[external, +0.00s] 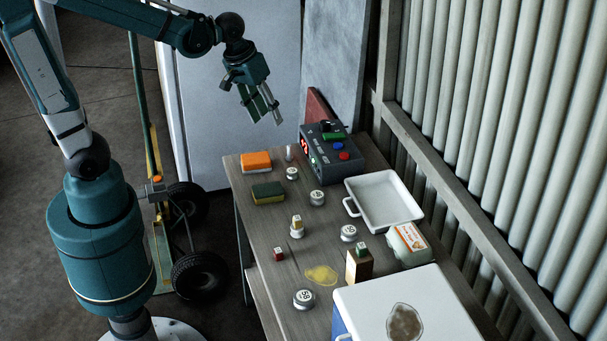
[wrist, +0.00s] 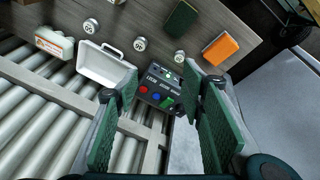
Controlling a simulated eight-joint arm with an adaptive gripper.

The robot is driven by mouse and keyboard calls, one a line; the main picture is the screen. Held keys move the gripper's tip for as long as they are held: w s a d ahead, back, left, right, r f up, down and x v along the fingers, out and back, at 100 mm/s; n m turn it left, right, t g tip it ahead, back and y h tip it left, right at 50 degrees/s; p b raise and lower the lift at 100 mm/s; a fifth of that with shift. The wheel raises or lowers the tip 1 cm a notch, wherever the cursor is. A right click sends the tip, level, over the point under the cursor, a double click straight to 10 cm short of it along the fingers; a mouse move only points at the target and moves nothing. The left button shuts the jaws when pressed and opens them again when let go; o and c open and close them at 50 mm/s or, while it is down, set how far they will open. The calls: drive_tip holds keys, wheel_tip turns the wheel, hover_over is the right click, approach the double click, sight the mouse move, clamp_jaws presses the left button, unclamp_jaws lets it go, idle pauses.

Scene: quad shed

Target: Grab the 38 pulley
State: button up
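Several small silver disc-shaped pulleys with dark numbers stand apart on the wooden table (external: 250,238). One pulley is at the far end (external: 292,174), one near the control box (external: 317,198), one by the tray (external: 348,233), and a larger one at the near end (external: 304,299). The numbers are too small to tell surely which is 38. The wrist view shows pulleys too (wrist: 139,44). My gripper (external: 267,119) is open and empty, above and beyond the table's far end; its fingers frame the wrist view (wrist: 170,88).
A dark control box (external: 318,160) with coloured buttons stands at the far end. A corrugated wall is right.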

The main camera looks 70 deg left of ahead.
drive_tip(key=w+a+f+n+g, duration=0.2)
drive_tip(key=w+a+f+n, duration=0.3)
drive_tip(key=f, duration=0.4)
drive_tip(key=n+g+h, duration=0.1)
drive_tip(key=n+g, duration=0.1)
approach(292, 170)
drive_tip(key=shift+d+f, duration=0.15)
drive_tip(key=shift+f, duration=0.15)
drive_tip(key=shift+a+f+n, duration=0.25)
drive_tip(key=shift+f+n, duration=0.05)
drive_tip(key=shift+f, duration=0.4)
drive_tip(key=shift+f, duration=0.1)
drive_tip(key=shift+d+f+b, duration=0.15)
drive_tip(key=shift+f+b, duration=0.25)
drive_tip(key=shift+f, duration=0.8)
drive_tip(key=shift+s+d+f+b, duration=0.1)
drive_tip(key=shift+d+f+b, duration=0.1)
drive_tip(key=shift+f, duration=1.05)
drive_tip(key=shift+s+d+f+b, duration=0.1)
drive_tip(key=shift+d+f+b, duration=0.15)
drive_tip(key=shift+f, duration=1.05)
drive_tip(key=shift+c, duration=0.5)
